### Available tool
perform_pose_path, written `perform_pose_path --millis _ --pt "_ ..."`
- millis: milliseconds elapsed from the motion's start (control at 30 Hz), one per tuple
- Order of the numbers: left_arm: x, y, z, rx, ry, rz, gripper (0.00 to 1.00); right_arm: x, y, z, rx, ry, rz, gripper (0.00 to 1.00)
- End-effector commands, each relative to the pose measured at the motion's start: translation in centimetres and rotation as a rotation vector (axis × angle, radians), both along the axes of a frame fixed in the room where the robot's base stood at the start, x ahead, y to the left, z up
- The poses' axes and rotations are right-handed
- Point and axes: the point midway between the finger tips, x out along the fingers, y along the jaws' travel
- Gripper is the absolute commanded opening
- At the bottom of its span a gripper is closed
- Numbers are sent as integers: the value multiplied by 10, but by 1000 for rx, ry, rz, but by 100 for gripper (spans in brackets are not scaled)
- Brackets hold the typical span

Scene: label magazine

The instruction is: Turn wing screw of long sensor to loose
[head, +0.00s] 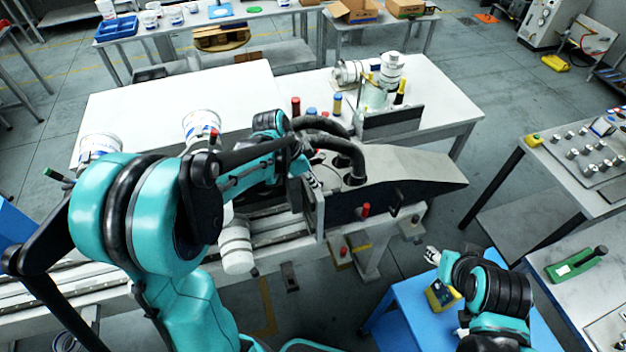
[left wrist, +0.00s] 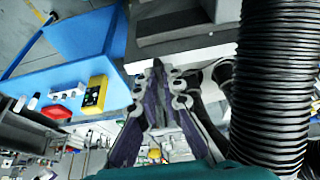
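The grey machine (head: 405,175) with a sloped top stands in the middle of the head view. My left gripper (head: 314,182) is at its near left side, partly hidden by my arm and black hoses. In the left wrist view its dark fingers (left wrist: 166,72) come together at the tips, with nothing visible between them. A grey machine edge (left wrist: 180,42) lies just beyond the tips. I cannot make out the long sensor or its wing screw in either view. My right gripper (head: 433,256) is low at the right, apart from the machine, and too small to read.
A red knob (head: 365,209) sticks out of the machine's front. A blue cart (head: 405,310) with a yellow control box (head: 441,295) stands at the lower right. The white table (head: 150,100) behind has a wide clear area.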

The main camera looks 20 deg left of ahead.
Motion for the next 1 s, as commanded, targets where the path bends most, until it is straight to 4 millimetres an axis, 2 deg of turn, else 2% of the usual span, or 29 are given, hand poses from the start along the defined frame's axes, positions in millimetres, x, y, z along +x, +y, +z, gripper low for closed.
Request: perform_pose_path --millis 467,1000 --pt "0 0 0 1 -3 74 0 0 0 -3 0 0 0 40" --pt "-3 -5 0 0 -4 524 0 0 0 -18 0 0 0 40"
